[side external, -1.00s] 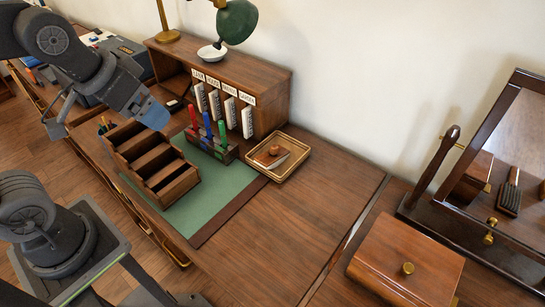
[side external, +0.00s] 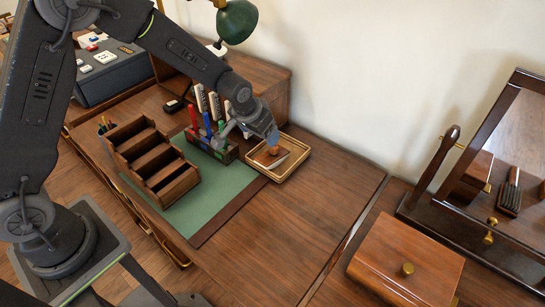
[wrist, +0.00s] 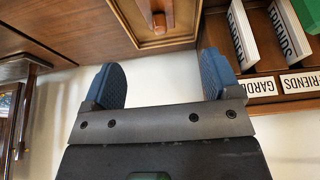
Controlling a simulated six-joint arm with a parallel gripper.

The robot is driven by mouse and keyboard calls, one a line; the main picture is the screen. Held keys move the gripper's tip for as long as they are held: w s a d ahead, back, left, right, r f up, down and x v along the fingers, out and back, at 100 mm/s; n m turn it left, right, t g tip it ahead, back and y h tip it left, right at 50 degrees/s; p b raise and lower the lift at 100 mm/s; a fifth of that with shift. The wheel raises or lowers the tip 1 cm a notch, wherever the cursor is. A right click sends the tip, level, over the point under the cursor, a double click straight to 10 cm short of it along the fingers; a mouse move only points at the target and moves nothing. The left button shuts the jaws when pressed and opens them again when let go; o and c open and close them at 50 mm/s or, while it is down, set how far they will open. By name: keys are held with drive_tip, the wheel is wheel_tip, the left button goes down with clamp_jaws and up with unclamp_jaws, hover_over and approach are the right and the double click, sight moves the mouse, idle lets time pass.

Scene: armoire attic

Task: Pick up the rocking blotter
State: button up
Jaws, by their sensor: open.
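The rocking blotter (side external: 268,160), a small wooden block with a round knob and a pale underside, sits in a shallow wooden tray (side external: 288,170) on the desk's right part. My gripper (side external: 271,138) is just above and behind the blotter in the side view, partly hiding it. In the wrist view the two blue fingers (wrist: 161,79) are spread wide with nothing between them. The blotter (wrist: 152,12) and its knob show at the top edge there, cut off by the frame, with the tray's edge (wrist: 165,44) below.
A rack of red, blue and green handled stamps (side external: 212,142) stands left of the tray, near my arm. The wooden organizer (side external: 288,95) with labelled slots is behind. A stepped wooden holder (side external: 150,160) is further left. The desk to the right is bare up to a wooden box (side external: 405,265).

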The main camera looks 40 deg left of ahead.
sight(274, 153)
drive_tip(key=x, duration=0.8)
drive_tip(key=shift+f, duration=0.1)
drive_tip(key=shift+x, duration=2.95)
drive_tip(key=shift+w+d, duration=0.1)
drive_tip(key=shift+w, duration=0.1)
drive_tip(key=c, duration=1.1)
drive_tip(key=shift+r, duration=0.25)
drive_tip(key=shift+c, duration=0.2)
